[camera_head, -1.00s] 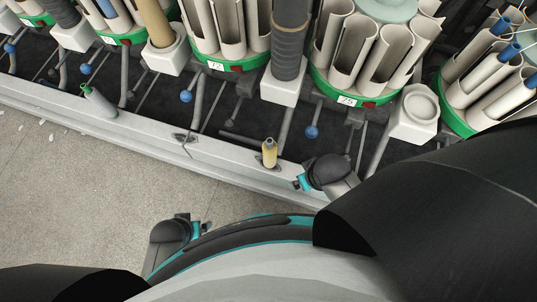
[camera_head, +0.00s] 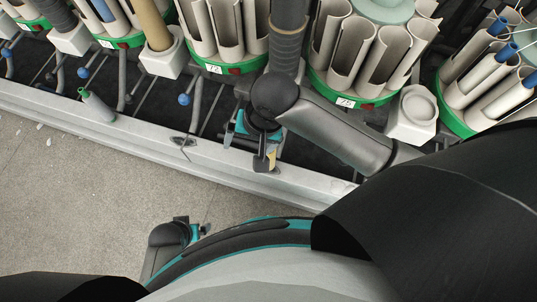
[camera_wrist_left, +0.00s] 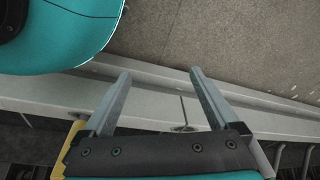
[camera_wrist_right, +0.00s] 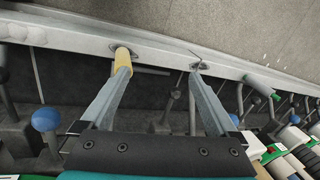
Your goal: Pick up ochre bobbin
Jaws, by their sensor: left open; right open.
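The ochre bobbin (camera_head: 272,159) stands on the pale front rail of the machine, mostly hidden behind my right gripper in the head view. In the right wrist view the ochre bobbin (camera_wrist_right: 122,59) lines up with the left fingertip, not with the middle of the gap. My right gripper (camera_head: 246,153) is open and empty above the rail, close beside the bobbin; I cannot tell whether a finger touches it. My left gripper (camera_head: 197,231) is open and empty, low over the floor near my body; the left wrist view shows its two spread fingers (camera_wrist_left: 159,74).
Green-rimmed magazines (camera_head: 345,88) with pale tubes, white blocks (camera_head: 411,115) and blue-knobbed levers (camera_head: 184,99) stand behind the rail. The floor (camera_head: 80,180) in front is clear.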

